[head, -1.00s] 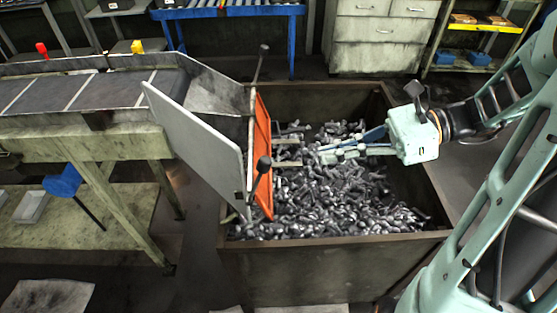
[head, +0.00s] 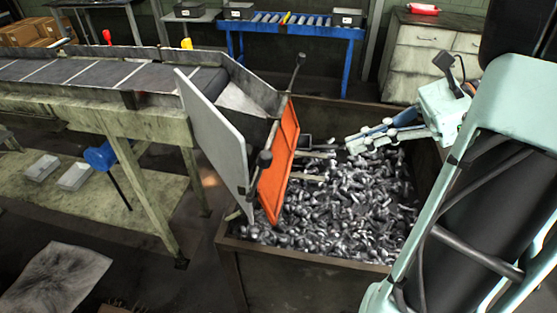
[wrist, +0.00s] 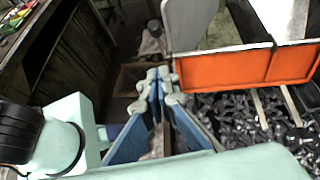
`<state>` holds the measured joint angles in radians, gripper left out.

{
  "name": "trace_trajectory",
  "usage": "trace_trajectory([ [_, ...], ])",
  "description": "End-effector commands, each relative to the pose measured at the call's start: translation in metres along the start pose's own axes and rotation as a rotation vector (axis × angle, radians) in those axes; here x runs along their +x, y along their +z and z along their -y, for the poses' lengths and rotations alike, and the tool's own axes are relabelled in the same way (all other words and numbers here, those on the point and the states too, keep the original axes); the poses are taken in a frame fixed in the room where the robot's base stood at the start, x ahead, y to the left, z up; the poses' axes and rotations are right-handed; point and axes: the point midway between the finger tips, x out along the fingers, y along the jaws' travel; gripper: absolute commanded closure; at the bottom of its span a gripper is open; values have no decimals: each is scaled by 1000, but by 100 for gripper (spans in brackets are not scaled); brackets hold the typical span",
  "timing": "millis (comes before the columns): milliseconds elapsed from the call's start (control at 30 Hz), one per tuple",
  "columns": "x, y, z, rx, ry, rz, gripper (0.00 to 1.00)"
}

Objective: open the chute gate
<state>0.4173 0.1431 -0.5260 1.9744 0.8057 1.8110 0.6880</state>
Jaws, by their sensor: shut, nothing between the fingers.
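The orange chute gate (head: 279,165) hangs across the lower end of the chute (head: 245,92), behind a pale grey side panel (head: 212,130). A rod with dark knobs (head: 265,158) runs along its edge. Two pale bars (head: 312,154) stick out from the gate over the bolts. My gripper (head: 350,144) is shut and empty, to the right of the gate and apart from it, above the bin. In the wrist view my fingertips (wrist: 158,76) are together, and the orange gate (wrist: 240,69) is to their right. Whether the gate is latched cannot be told.
A brown metal bin (head: 310,280) full of grey bolts (head: 340,205) stands under the gate. The conveyor (head: 90,75) leads in from the left on a worn frame. A blue roller table (head: 290,25) and a drawer cabinet (head: 425,60) stand behind.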

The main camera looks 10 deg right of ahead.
Motion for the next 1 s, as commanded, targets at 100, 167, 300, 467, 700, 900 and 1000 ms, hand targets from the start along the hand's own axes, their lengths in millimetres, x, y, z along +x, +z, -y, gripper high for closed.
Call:
trace_trajectory([
  [100,-3,-1,-1,0,-8,-4,100],
  [167,-2,-1,-1,0,-9,-4,100],
  [300,13,-1,-2,0,-6,-3,100],
  [467,45,0,-2,0,-5,-2,100],
  [700,96,-1,-1,-1,-5,-3,100],
  [900,116,20,0,-2,-7,-3,100],
  [1000,121,24,0,0,-8,-5,100],
])
